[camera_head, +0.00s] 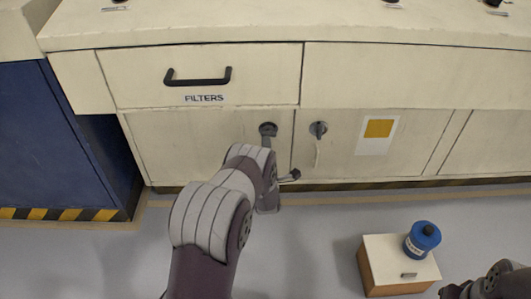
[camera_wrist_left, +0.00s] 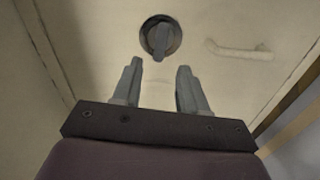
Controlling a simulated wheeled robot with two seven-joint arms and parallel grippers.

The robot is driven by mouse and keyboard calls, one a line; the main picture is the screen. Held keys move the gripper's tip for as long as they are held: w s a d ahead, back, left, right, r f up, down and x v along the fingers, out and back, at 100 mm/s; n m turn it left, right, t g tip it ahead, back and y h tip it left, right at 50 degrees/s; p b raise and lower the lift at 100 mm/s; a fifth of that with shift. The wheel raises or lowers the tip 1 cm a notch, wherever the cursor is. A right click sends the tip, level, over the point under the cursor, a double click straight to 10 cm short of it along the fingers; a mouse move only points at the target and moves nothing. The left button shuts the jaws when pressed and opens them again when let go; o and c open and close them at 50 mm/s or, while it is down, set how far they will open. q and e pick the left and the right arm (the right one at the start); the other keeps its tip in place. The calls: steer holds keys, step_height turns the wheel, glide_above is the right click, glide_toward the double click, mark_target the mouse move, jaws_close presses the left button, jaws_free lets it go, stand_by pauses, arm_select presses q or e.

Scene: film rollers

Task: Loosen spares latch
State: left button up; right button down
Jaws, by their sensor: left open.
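A round dark latch (camera_head: 268,129) is on the left door and a second latch (camera_head: 318,129) is on the right door. No spares label can be read. My left gripper (camera_head: 267,145) is low in front of the left door, close to its latch, and my arm partly hides it. In the left wrist view my gripper (camera_wrist_left: 159,76) is open and empty. A round grey latch (camera_wrist_left: 160,37) lies ahead of its fingers, apart from them, with a pale handle (camera_wrist_left: 240,50) to its right. My right gripper is not clearly seen.
The FILTERS drawer (camera_head: 200,77) is shut above the left door. A blue cabinet (camera_head: 55,140) stands at the left. A small box (camera_head: 398,263) with a blue canister (camera_head: 423,238) on it stands on the floor at the right. Floor between is clear.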

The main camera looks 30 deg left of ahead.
arm_select(q)
steer(key=p+v, duration=0.2)
steer(key=v, duration=0.6)
steer(key=shift+p, duration=0.3)
arm_select(e)
step_height(320, 180, up, 4)
steer(key=shift+f, duration=0.1)
arm_select(q)
steer(key=shift+w+a, duration=0.1)
